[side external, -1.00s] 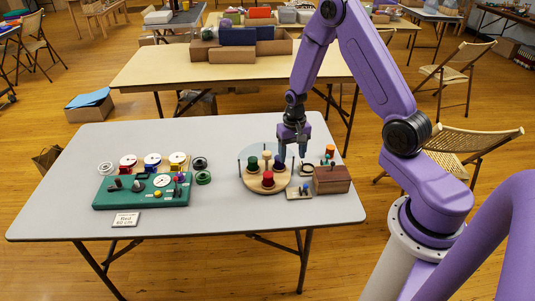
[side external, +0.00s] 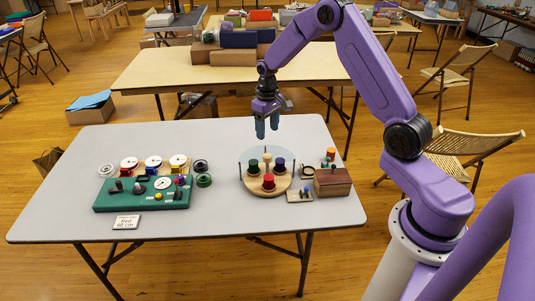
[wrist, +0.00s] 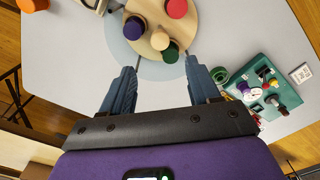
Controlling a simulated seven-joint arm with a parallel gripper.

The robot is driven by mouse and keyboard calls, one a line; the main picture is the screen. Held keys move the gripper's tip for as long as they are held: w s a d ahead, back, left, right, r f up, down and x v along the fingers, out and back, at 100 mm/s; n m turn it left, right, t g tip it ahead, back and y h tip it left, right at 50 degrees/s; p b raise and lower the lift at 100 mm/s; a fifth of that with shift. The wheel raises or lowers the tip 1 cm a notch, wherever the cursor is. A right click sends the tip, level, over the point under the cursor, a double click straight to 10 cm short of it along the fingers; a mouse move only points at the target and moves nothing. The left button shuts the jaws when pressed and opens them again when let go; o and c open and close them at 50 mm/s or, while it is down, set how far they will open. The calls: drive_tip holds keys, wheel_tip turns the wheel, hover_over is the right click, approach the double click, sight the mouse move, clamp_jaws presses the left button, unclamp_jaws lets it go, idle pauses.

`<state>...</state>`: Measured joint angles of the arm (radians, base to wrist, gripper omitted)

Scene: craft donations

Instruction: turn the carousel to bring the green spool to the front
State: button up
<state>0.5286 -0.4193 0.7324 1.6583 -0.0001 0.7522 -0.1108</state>
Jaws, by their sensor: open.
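The carousel is a round wooden disc (side external: 255,188) on the grey table, with a pale knob (side external: 267,158) at its middle. The green spool (side external: 253,167) stands on its left side, the purple spool (side external: 280,164) on its right, and the red spool (side external: 268,182) nearest the side camera. My gripper (side external: 267,136) is open and empty, raised above the carousel's far edge. In the wrist view, the open fingers (wrist: 160,66) are apart from the green spool (wrist: 170,53), knob (wrist: 160,41), purple spool (wrist: 134,27) and red spool (wrist: 177,8).
Thin dark posts stand at the carousel's sides. To its right are a brown box (side external: 332,182), an orange spool (side external: 331,152) and a small board (side external: 299,196). A green board (side external: 145,196) with knobs, several spools and a card (side external: 127,222) lie left. Table between is clear.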

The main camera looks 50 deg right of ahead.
sight(268, 155)
wheel_tip(268, 155, down, 11)
drive_tip(key=shift+r, duration=0.1)
idle(0.3)
clamp_jaws()
